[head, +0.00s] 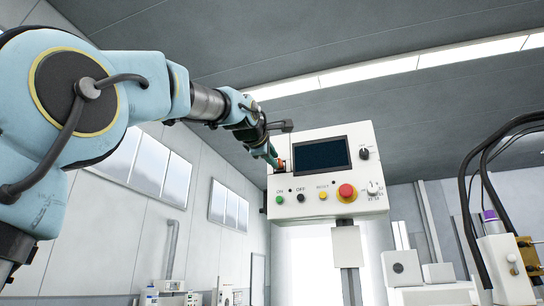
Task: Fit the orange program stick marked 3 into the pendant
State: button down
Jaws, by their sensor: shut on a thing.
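The pendant (360,193) is a white control box on a post. It has a dark screen (321,154), a red mushroom button (346,192) and smaller knobs and buttons. My gripper (276,160) is at the left edge of the pendant's face, beside the screen. It is shut on a small orange thing, which I take to be the program stick (281,164). The stick is against or just in front of the panel. Its mark and its inner end are too small or hidden to see, and I cannot tell whether it is inserted.
My arm reaches in from the upper left. Black hoses (468,190) and a fixture with a purple-topped part (490,216) stand at the right. White boxes (405,268) sit below right of the pendant.

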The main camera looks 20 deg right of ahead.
jog(key=shift+w+d, duration=0.3)
jog(key=c, duration=0.6)
grip_release()
jog(key=shift+b+v, duration=2.45)
jog(key=shift+v, duration=2.95)
jog(key=shift+w, duration=0.1)
